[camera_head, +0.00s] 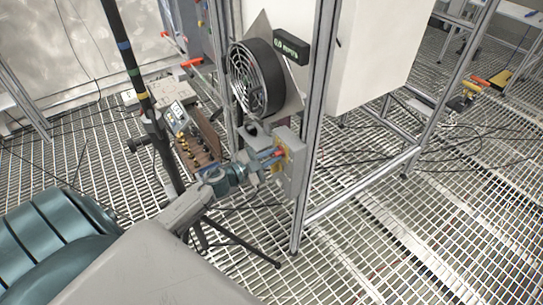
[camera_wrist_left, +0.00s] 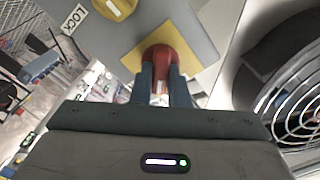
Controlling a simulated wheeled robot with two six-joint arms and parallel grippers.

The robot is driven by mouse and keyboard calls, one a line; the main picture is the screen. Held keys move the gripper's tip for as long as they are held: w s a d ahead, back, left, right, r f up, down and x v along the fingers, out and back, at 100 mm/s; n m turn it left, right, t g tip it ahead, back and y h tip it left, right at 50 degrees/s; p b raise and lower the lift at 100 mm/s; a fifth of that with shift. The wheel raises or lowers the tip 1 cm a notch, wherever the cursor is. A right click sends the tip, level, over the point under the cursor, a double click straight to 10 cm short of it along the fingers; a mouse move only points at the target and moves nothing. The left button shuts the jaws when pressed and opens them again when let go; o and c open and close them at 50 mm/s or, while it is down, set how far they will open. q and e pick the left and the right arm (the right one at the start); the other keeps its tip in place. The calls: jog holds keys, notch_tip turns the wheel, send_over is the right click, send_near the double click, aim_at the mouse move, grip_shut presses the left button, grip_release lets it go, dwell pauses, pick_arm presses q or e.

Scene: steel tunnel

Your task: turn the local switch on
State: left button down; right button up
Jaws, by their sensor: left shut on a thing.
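The local switch is a grey box (camera_head: 291,165) on the metal frame post, with a yellow plate and a red handle (camera_wrist_left: 158,57). In the left wrist view the red handle sits on a yellow square plate (camera_wrist_left: 185,38). My left gripper (camera_head: 268,160) reaches the box from the left in the head view. Its two fingers (camera_wrist_left: 162,82) are shut on the red handle, one on each side. The handle is partly hidden by the fingers. My right gripper is not in view.
A round black fan with a grille (camera_head: 258,78) is mounted just above the box. A black stand pole (camera_head: 135,75) rises left of my arm. A white cabinet (camera_head: 375,50) stands behind the frame. Grated floor (camera_head: 400,240) at right is mostly open.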

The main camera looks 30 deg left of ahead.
pick_arm(q)
jog(key=m, duration=0.4)
jog(key=shift+f+b, duration=0.15)
jog(key=shift+b, duration=0.15)
jog(key=m+b, duration=0.1)
jog(key=m, duration=0.2)
jog(key=shift+m, duration=0.3)
jog(key=shift+s+f+m, duration=0.1)
jog(key=shift+m, duration=0.6)
jog(key=shift+b, duration=0.3)
